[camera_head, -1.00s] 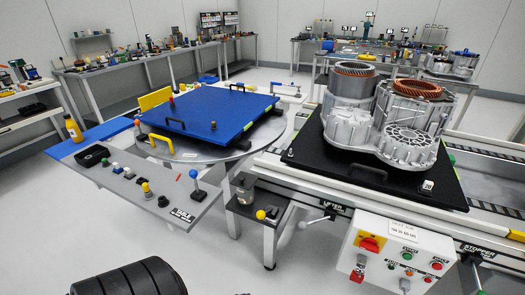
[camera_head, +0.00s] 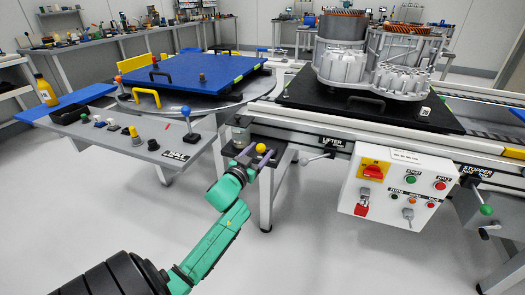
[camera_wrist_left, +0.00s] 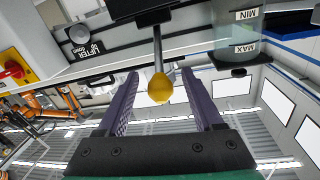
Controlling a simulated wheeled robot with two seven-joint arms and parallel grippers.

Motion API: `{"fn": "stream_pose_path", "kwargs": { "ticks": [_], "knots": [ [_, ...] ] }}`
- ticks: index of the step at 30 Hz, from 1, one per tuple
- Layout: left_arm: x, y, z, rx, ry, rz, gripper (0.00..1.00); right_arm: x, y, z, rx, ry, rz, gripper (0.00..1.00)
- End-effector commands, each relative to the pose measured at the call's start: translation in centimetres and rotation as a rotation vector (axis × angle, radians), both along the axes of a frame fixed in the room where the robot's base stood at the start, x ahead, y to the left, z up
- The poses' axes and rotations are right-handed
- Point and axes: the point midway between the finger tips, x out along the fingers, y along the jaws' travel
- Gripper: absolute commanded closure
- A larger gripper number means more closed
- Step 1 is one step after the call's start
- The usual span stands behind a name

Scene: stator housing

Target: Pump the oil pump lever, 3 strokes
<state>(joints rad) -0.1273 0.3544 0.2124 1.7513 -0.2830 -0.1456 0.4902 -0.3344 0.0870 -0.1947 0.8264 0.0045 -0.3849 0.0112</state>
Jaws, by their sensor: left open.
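The oil pump lever shows as a yellow ball knob (camera_head: 262,148) on a small shelf beside the lifter. In the left wrist view its knob (camera_wrist_left: 160,88) sits on a thin metal rod (camera_wrist_left: 157,48) that comes from a black block. My left gripper (camera_head: 260,157) is at the knob, with its green arm coming up from below. In the left wrist view the gripper (camera_wrist_left: 158,98) is open, with one purple finger on each side of the knob and visible gaps between. The right gripper is not in view.
A reservoir (camera_wrist_left: 238,52) marked MIN and MAX stands beside the lever. The control box (camera_head: 395,190) hangs to the right, and a lifter handle (camera_head: 318,159) juts out nearby. The grey control panel (camera_head: 125,150) is to the left. The floor in front is clear.

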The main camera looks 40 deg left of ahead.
Motion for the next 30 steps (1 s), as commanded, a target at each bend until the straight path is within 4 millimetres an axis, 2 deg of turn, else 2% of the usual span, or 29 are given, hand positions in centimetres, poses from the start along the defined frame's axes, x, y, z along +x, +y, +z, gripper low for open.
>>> {"fn": "stream_pose_path", "kwargs": {
  "ticks": [1,4,12,13,18,30],
  "knots": [
    [1.0,0.2,-0.1,-0.001,-0.001,-0.001,0.32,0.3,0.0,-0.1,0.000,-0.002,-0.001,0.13],
    [2.1,0.5,-0.1,-0.001,0.000,0.000,0.32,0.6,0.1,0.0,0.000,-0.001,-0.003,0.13],
    [2.5,0.5,-0.1,-0.001,0.001,-0.001,0.32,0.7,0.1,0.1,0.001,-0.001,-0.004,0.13],
    [2.5,0.5,-0.1,-0.001,0.001,-0.001,0.36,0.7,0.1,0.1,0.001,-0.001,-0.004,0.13],
    [2.5,0.5,-0.1,-0.001,0.001,-0.001,1.00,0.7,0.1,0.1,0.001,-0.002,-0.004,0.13],
    [2.4,0.5,-0.2,-0.002,0.002,-0.002,1.00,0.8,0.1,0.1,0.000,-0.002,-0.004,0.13]
  ]
}}
